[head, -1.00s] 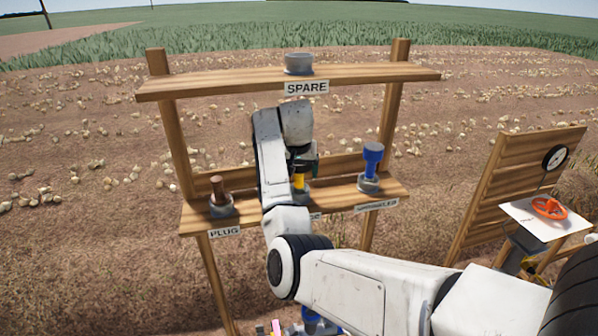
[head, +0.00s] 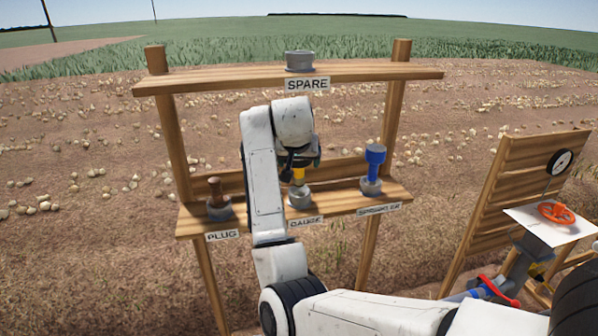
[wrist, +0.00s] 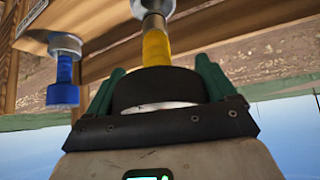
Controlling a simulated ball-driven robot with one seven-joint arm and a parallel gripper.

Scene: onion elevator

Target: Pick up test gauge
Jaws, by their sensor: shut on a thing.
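The test gauge has a yellow body (head: 299,174) and a black round head (wrist: 157,86). My gripper (head: 301,158) is shut on the head from above, with green fingers on either side in the wrist view (wrist: 157,82). The gauge is upright over the grey cup (head: 300,197) marked GAUGE on the lower shelf. In the wrist view a metal stem shows between the yellow body and the cup (wrist: 142,8). I cannot tell whether the stem's tip is still inside the cup. The gauge's dial is hidden.
A brown plug (head: 217,192) stands left on the lower shelf (head: 345,197), and a blue sprinkler (head: 374,160) stands right. An empty-looking grey cup (head: 299,61) sits on the upper shelf (head: 200,83), marked SPARE. A board with a dial and orange handwheel (head: 557,213) stands at right.

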